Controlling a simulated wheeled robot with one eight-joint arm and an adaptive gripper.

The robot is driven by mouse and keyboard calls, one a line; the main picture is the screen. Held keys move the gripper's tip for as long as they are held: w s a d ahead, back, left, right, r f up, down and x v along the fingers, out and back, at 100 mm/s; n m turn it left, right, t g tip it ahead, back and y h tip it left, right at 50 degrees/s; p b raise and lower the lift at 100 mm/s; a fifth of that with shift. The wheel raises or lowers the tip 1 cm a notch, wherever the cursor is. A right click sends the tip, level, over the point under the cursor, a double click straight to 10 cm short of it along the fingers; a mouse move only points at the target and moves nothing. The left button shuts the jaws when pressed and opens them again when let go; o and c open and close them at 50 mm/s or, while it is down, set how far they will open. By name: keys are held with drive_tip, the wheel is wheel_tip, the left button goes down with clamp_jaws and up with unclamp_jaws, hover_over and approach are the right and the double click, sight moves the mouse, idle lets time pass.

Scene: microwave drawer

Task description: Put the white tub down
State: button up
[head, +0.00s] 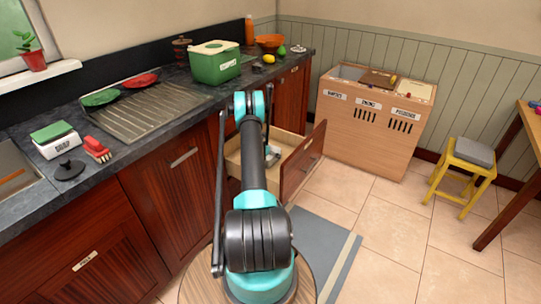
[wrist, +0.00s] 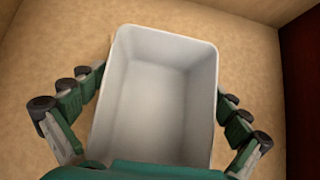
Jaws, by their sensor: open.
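The white tub (wrist: 152,110) is an empty, open-topped rectangular container. In the wrist view it stands upright inside the wooden drawer (wrist: 62,48), apparently on its floor. My gripper (wrist: 160,84) is open around it, one finger along the left side and one along the right. The fingertips are close to its walls; whether they touch is hard to tell. The tub's near end is hidden by my gripper's body. In the head view the drawer (head: 304,162) is pulled out below the counter, and my arm reaches into it and hides most of its inside.
The counter (head: 178,88) holds a green box (head: 215,66), red and green plates and a soap box (head: 56,140). A wooden bin unit (head: 372,125) stands right of the drawer, with a yellow stool (head: 462,168) beyond it. The tiled floor (head: 400,215) between is clear.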

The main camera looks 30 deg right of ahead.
drive_tip(key=s+a+r+m+y, duration=0.1)
drive_tip(key=s+a+r+m, duration=0.2)
drive_tip(key=a+r, duration=0.75)
drive_tip(key=s+a+r+m+y, duration=0.1)
drive_tip(key=s+a+r+m, duration=0.2)
drive_tip(key=a+r, duration=0.8)
drive_tip(key=s+a+r+m+t+y, duration=0.1)
drive_tip(key=s+a+r+m+y, duration=0.1)
drive_tip(key=s+a+r+m, duration=0.6)
drive_tip(key=s+a+r+m+y, duration=0.2)
drive_tip(key=s+a+m, duration=0.2)
drive_tip(key=s+a, duration=0.6)
drive_tip(key=s+a+r+m+y, duration=0.2)
drive_tip(key=s+a+m, duration=0.2)
drive_tip(key=s+a, duration=0.7)
drive_tip(key=s, duration=0.6)
drive_tip(key=shift+s+r+m, duration=0.2)
drive_tip(key=shift+s+m, duration=0.1)
drive_tip(key=shift+s, duration=0.1)
drive_tip(key=shift+d, duration=0.1)
